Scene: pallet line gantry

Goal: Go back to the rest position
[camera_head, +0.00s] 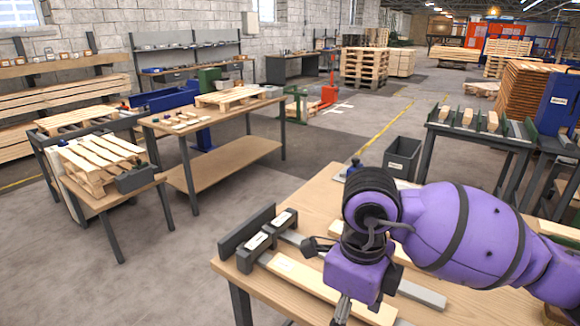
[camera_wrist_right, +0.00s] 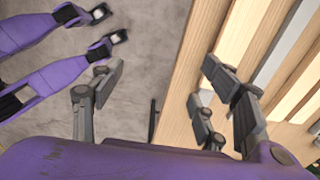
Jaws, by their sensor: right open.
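My right arm comes in from the right in the head view and bends down over the near wooden workbench (camera_head: 318,205). Its gripper (camera_head: 343,309) points down at the bottom edge of that view, partly cut off. In the right wrist view my right gripper (camera_wrist_right: 163,68) has its fingers wide apart with nothing between them. The left finger is over the grey floor and the right finger is over the edge of the bench with its planks.
A pale plank (camera_head: 315,285) lies on the near bench beside a dark grey block fixture (camera_head: 262,238). A grey bin (camera_head: 402,157) stands behind the bench. Another wooden table (camera_head: 225,165) stands further left. Open floor (camera_head: 180,265) lies left of the near bench.

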